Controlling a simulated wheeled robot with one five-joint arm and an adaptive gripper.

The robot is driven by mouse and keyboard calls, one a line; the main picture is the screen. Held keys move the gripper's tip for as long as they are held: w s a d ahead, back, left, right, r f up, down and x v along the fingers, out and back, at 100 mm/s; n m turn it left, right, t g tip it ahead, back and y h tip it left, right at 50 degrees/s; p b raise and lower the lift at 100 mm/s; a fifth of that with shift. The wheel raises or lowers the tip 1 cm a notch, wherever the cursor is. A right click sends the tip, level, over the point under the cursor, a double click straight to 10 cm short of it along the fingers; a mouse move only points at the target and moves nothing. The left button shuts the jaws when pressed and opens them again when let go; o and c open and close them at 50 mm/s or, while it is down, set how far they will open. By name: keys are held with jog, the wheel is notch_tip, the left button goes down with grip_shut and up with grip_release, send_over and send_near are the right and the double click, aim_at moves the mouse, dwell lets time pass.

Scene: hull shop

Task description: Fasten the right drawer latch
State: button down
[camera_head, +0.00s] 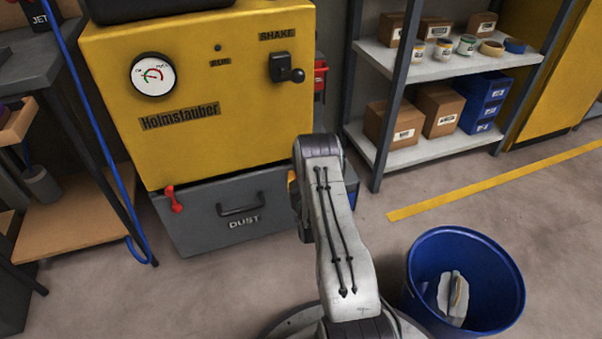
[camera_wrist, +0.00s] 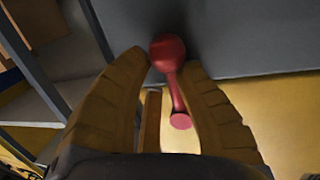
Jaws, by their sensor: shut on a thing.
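The right drawer latch, a red lever with a round knob (camera_wrist: 167,52), shows in the wrist view between my gripper's fingertips (camera_wrist: 165,62). Its thin stem runs to a small red end (camera_wrist: 181,121) against the yellow body, while the knob lies over the grey drawer. My gripper is shut on the knob. In the head view my arm hides this latch and most of the gripper. The grey DUST drawer (camera_head: 225,210) sits under the yellow machine (camera_head: 215,90). The left red latch (camera_head: 174,199) hangs with its knob down over the drawer front.
A blue bin (camera_head: 422,258) with pale scraps stands at the right by my arm. A shelf rack (camera_head: 420,140) with boxes stands behind it. A wooden-shelved bench (camera_head: 70,215) and a blue hose (camera_head: 100,125) are at the left. Floor in front of the drawer is clear.

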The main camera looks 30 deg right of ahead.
jog(key=shift+a+f, duration=0.45)
jog(key=shift+f, duration=0.1)
jog(key=c, duration=1.3)
grip_release()
jog(key=shift+o, duration=0.9)
jog(key=shift+a, duration=0.1)
jog(key=shift+o, duration=1)
jog(key=shift+w+r, duration=0.1)
jog(key=shift+r, duration=0.15)
jog(key=shift+s, duration=0.25)
jog(key=v, duration=1.1)
jog(key=shift+s, duration=0.25)
jog(key=shift+r, duration=0.15)
